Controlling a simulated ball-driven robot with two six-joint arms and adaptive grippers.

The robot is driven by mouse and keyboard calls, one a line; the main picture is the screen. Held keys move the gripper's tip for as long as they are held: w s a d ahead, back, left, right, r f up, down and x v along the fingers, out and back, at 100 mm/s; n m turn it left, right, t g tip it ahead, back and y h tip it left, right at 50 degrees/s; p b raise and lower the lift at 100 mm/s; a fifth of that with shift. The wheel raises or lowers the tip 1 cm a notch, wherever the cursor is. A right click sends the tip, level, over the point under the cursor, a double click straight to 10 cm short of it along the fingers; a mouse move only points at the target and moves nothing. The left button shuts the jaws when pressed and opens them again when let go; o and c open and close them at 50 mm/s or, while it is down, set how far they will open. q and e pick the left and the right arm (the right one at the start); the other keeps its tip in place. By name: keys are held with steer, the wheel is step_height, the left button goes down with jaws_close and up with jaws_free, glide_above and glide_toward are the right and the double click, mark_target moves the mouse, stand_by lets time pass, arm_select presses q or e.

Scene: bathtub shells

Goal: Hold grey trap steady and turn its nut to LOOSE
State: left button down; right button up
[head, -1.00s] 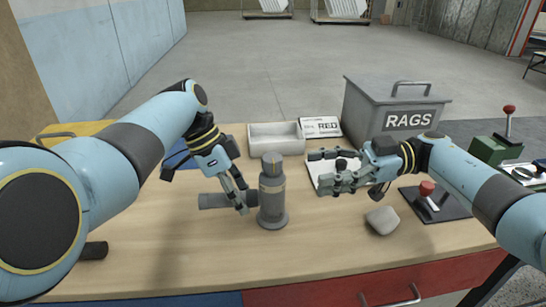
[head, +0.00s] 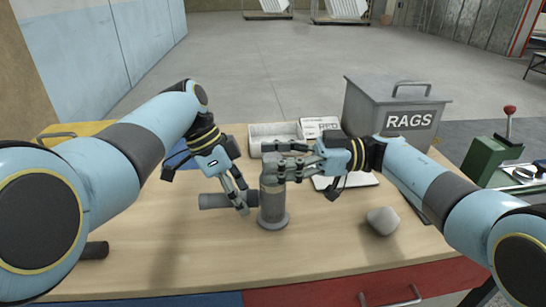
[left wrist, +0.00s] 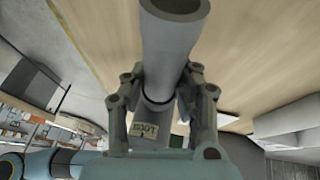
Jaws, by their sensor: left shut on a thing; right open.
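The grey trap (head: 272,208) stands upright on the wooden bench, its side pipe (head: 212,201) pointing left. My left gripper (head: 243,207) is shut on the side pipe. In the left wrist view the pipe (left wrist: 174,50) runs between the fingers, and a cream label (left wrist: 144,130) with partly readable "LOOS" lettering shows beyond it. My right gripper (head: 272,164) is open at the trap's upper end, with its fingers around or just in front of the nut. The fingers hide most of the nut, so its contact and setting cannot be told.
A grey RAGS bin (head: 395,110) stands at the back right. A pale tray (head: 262,133) and a printed card (head: 318,124) lie behind the trap. A grey rounded block (head: 383,220) sits to the right. The front middle of the bench (head: 220,260) is clear.

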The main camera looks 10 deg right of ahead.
steer(key=shift+a, duration=0.25)
jaws_close()
steer(key=shift+f+m+t, duration=0.15)
steer(key=shift+m+t, duration=0.35)
steer(key=shift+t, duration=0.3)
steer(key=m+t+h, duration=0.1)
steer(key=m+t, duration=0.1)
steer(key=t, duration=0.2)
steer(key=shift+s+m, duration=0.1)
steer(key=shift+m, duration=0.3)
steer(key=m+t+h, duration=0.2)
steer(key=t, duration=0.1)
steer(key=m+t+h, duration=0.3)
steer(key=shift+t, duration=0.4)
steer(key=shift+m, duration=0.3)
